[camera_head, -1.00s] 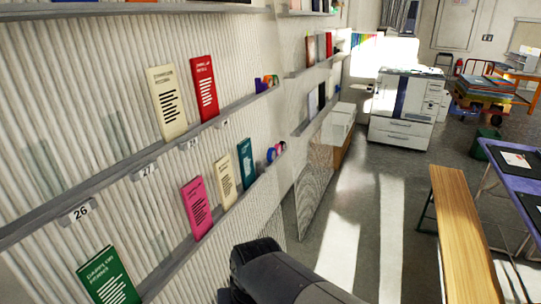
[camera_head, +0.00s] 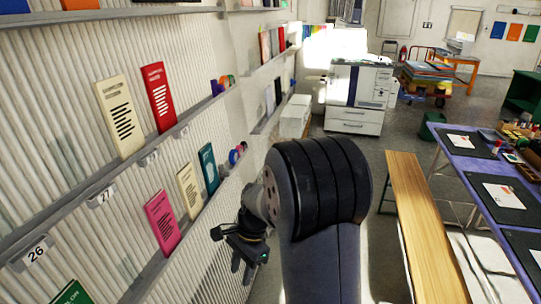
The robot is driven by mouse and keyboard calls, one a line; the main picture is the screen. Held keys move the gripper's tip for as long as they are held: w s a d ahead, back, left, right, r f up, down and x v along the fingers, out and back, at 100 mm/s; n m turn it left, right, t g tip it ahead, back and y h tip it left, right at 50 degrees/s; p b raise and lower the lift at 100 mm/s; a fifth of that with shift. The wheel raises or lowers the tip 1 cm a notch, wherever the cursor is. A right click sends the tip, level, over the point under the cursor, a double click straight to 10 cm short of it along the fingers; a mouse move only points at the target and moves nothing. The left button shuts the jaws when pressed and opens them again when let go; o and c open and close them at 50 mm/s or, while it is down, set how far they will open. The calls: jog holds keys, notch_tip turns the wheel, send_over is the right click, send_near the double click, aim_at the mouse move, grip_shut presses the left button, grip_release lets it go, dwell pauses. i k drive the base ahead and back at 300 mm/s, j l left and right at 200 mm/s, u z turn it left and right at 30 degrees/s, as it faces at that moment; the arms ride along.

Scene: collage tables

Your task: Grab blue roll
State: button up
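Small coloured rolls (camera_head: 238,154) sit at the right end of the lower wall ledge, just past a teal booklet; blue shows among them, with red beside it. A second group of rolls (camera_head: 221,86), with purple, orange and green, sits at the end of the ledge above. Which single roll is the blue one is too small to tell apart fully. My gripper (camera_head: 242,269) hangs below the lower ledge, in front of the ribbed wall and apart from the rolls. Its two dark fingers point down with a gap between them, and it looks empty.
Booklets stand on the ledges (camera_head: 110,178), including a pink one (camera_head: 162,222) and a cream one (camera_head: 189,190) left of my gripper. A wooden bench (camera_head: 425,225) and purple table (camera_head: 465,160) stand at right. A white copier (camera_head: 358,97) stands farther back on open floor.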

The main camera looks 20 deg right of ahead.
aim_at(233, 157)
jog(key=i+l+z, duration=0.15)
jog(key=i+z, duration=0.4)
jog(key=z, duration=0.15)
jog(key=i+z, duration=0.35)
jog(key=i+l+z, duration=0.15)
jog(key=i, duration=1.5)
jog(key=i+u, duration=0.2)
jog(key=u, duration=0.25)
jog(key=i+u, duration=0.2)
jog(key=u, duration=0.3)
jog(key=i+l+u, duration=0.2)
jog(key=u, duration=1.2)
